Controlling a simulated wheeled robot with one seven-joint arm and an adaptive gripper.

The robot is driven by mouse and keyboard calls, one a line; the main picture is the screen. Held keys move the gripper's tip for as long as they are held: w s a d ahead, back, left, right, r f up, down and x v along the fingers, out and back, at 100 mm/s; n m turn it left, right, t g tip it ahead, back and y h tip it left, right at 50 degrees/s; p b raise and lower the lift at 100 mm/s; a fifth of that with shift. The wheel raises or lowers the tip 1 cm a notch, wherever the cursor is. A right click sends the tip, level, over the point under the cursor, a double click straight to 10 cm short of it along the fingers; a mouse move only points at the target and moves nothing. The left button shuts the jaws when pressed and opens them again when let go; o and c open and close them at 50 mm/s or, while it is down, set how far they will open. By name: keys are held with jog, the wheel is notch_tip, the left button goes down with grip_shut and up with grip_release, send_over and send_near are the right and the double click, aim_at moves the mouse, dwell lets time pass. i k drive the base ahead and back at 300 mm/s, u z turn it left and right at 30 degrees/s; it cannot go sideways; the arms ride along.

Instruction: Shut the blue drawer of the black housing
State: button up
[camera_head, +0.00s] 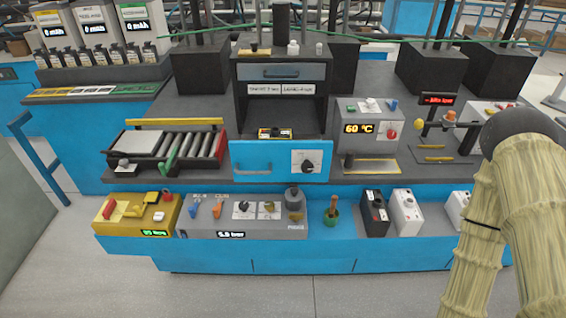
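The black housing (238,102) stands upright at the middle of the bench. The blue drawer (273,150) is at its lower front, pulled out so that its front panel stands forward of the dark opening. A slim handle (252,171) is on the left of the panel, and a white plate with a black knob (307,167) is on the right. A small black and yellow item (275,133) shows just behind the panel's top edge. My arm, in a pale yellow sleeve, bends at the right of the view. My gripper is not visible.
A roller conveyor (190,150) is left of the drawer and a grey 60 °C box (370,130) is right. A grey control panel (235,222), a green cup (331,218) and several black and white boxes (406,212) line the lower front ledge. Floor in front is clear.

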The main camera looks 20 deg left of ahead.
aim_at(252, 160)
jog(key=u, duration=1.3)
jog(key=k, duration=0.65)
jog(key=z, duration=1.25)
jog(key=i, duration=0.5)
